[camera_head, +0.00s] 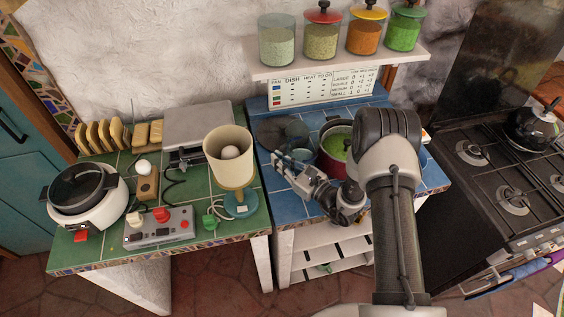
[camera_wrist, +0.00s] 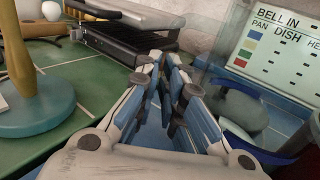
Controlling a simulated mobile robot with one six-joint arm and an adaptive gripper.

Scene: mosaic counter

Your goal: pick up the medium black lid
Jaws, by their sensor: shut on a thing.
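A dark, see-through round lid (camera_head: 272,134), which I take for the medium black lid, shows at the back left of the blue tiled counter (camera_head: 262,102). My gripper (camera_head: 279,160) is at the front of this lid, low over the counter's left side. In the wrist view my gripper's fingers (camera_wrist: 165,62) stand close together with a narrow gap. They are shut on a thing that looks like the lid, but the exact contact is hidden. Whether the lid is clear of the counter cannot be told.
A blue pot (camera_head: 297,130) and a red pot (camera_head: 331,160) with green contents stand right of my gripper. A lamp (camera_head: 229,158) and a flat grey appliance (camera_head: 197,123) stand on the green counter to the left. Jars line the shelf (camera_head: 340,60) above.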

